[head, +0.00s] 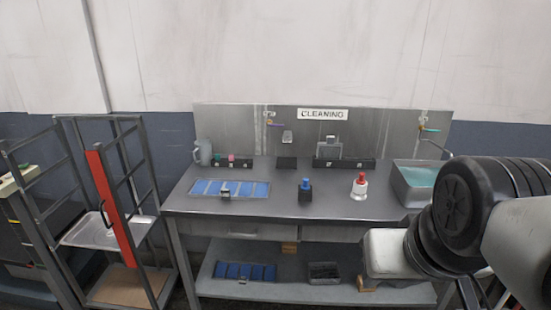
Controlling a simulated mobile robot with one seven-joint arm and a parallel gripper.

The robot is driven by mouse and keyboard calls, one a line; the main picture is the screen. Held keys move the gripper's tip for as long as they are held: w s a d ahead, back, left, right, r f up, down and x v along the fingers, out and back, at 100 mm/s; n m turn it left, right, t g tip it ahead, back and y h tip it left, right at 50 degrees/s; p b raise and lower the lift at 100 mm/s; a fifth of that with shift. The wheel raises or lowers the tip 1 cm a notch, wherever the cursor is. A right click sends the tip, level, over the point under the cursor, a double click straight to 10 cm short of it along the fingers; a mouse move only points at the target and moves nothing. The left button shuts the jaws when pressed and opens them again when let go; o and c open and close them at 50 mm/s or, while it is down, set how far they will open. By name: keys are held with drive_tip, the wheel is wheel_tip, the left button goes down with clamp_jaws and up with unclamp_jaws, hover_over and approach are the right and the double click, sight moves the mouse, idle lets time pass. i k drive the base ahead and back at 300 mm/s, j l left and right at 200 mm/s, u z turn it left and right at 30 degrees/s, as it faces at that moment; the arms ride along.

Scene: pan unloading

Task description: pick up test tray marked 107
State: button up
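A shallow grey tray with blue panels (229,196) lies on the left of the workbench top, with a small grey piece at its front edge. A similar tray with blue panels (245,282) sits on the lower shelf. A bare metal pan (92,236) rests on the rack at far left. No number 107 can be read on any of them. My arm shows at the right, in front of the bench's right end. My gripper cannot be made out in this view.
The workbench (270,204) stands against the wall under a "CLEANING" sign (322,114). A blue-capped bottle (305,190), a red-topped bottle (359,187) and a sink (410,197) are on its right. A red-posted rack (112,208) stands left. The bench's front middle is clear.

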sight(229, 186)
drive_tip(key=i+j, duration=0.4)
drive_tip(key=j, duration=0.15)
drive_tip(key=i+j, duration=0.8)
drive_tip(key=j, duration=0.25)
drive_tip(key=i+j, duration=0.45)
drive_tip(key=j, duration=0.1)
